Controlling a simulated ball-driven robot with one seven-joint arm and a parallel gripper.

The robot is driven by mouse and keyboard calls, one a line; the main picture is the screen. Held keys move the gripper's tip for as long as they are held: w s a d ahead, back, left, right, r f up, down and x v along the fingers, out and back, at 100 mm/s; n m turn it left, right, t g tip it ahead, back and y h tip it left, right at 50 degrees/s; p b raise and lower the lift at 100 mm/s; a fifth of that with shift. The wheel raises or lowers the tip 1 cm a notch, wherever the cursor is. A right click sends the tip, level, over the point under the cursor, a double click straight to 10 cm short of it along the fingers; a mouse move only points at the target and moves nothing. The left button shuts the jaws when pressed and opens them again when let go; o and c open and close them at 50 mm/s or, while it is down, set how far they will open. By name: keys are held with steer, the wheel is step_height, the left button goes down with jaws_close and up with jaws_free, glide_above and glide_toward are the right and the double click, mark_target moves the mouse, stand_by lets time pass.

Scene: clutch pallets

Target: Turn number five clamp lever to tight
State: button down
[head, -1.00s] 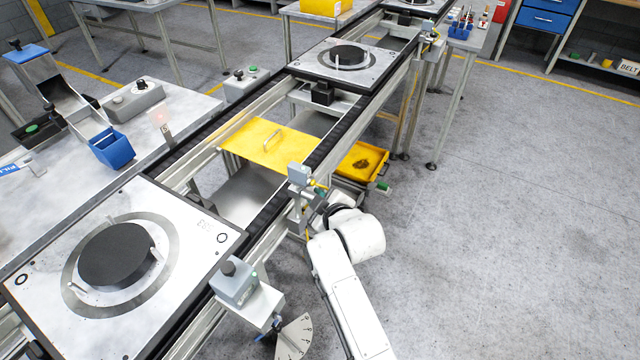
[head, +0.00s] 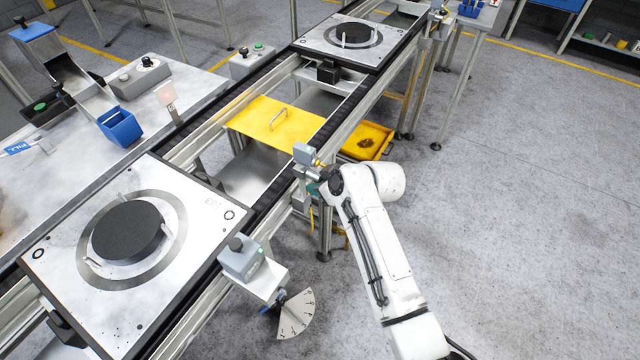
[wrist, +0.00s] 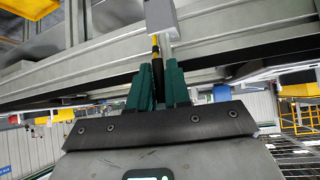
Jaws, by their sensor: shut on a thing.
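My gripper (head: 316,188) is at the conveyor's right side rail, just below a small grey box (head: 306,154). In the wrist view its teal fingers (wrist: 158,88) are closed around a dark lever handle with a yellow band (wrist: 156,48). The handle stands below a light grey block (wrist: 160,16) at the rail. I take this handle to be the clamp lever; no number five shows on it. The fingers hide its lower part, and in the head view my wrist hides most of it. I cannot read whether it is at tight.
A yellow plate with a handle (head: 275,122) lies between the conveyor rails. A grey button box (head: 241,258) and a fan-shaped dial (head: 296,314) are nearer on the same side. A yellow tray (head: 366,142) is behind my gripper. The floor to the right is clear.

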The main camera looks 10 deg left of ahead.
steer(key=shift+w+a+r, duration=0.15)
steer(key=shift+a+r, duration=0.25)
steer(key=shift+r, duration=0.15)
steer(key=c, duration=1.2)
jaws_free()
steer(key=shift+a+f, duration=0.1)
steer(key=shift+f, duration=0.15)
steer(key=shift+d, duration=0.2)
steer(key=b+v, duration=0.1)
steer(key=v, duration=0.9)
steer(key=shift+d+r, duration=0.2)
steer(key=shift+d, duration=0.05)
